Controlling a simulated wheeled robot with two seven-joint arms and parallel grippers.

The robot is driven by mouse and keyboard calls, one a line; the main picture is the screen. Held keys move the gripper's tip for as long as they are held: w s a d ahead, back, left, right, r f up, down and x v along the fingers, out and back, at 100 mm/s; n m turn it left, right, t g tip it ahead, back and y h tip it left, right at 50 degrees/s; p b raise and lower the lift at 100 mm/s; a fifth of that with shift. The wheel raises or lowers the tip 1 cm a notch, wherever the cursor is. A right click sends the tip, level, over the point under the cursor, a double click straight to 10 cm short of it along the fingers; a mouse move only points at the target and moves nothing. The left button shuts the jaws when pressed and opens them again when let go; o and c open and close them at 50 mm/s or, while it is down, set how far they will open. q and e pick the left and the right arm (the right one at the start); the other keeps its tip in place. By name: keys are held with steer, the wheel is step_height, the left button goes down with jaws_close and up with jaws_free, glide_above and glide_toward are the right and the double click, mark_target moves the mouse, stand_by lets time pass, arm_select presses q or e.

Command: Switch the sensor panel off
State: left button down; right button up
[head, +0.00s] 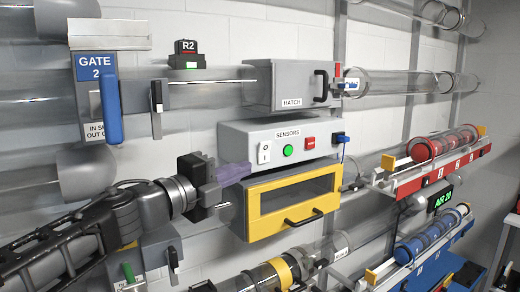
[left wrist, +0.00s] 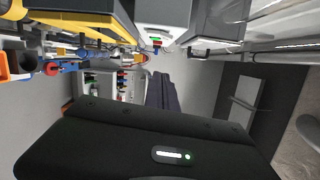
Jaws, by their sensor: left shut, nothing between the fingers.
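The grey sensor panel (head: 235,137), labelled SENSORS, is mounted on the wall at the middle of the head view. Its front carries a white rocker switch (head: 264,152) at the left, a round green light (head: 288,150) that looks lit, and a red button or plate (head: 309,142). I cannot tell which side of the rocker is pressed. My left gripper (head: 240,171) is shut and empty. Its purplish fingers point right, just below and left of the rocker, apparently apart from it. In the left wrist view the dark fingers (left wrist: 163,92) show. My right gripper is out of view.
A yellow-framed drawer or door (head: 258,222) with a dark handle sits directly below the panel. The blue GATE 2 lever (head: 110,108) is at the left. Red (head: 425,165) and blue (head: 412,255) tube racks project at the right.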

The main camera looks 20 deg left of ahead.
mark_target(260, 151)
arm_select(q)
steer(key=w, duration=0.3)
steer(key=w+d, duration=0.1)
steer(key=w, duration=0.3)
steer(key=w+d+r, duration=0.1)
steer(key=w, duration=0.2)
steer(key=shift+w+p, duration=0.35)
steer(key=shift+w+a, duration=0.25)
steer(key=shift+a, duration=0.1)
steer(key=shift+w+a+r+p, duration=0.15)
steer(key=shift+r+p, duration=0.1)
steer(key=shift+p, duration=0.35)
steer(key=shift+f, duration=0.15)
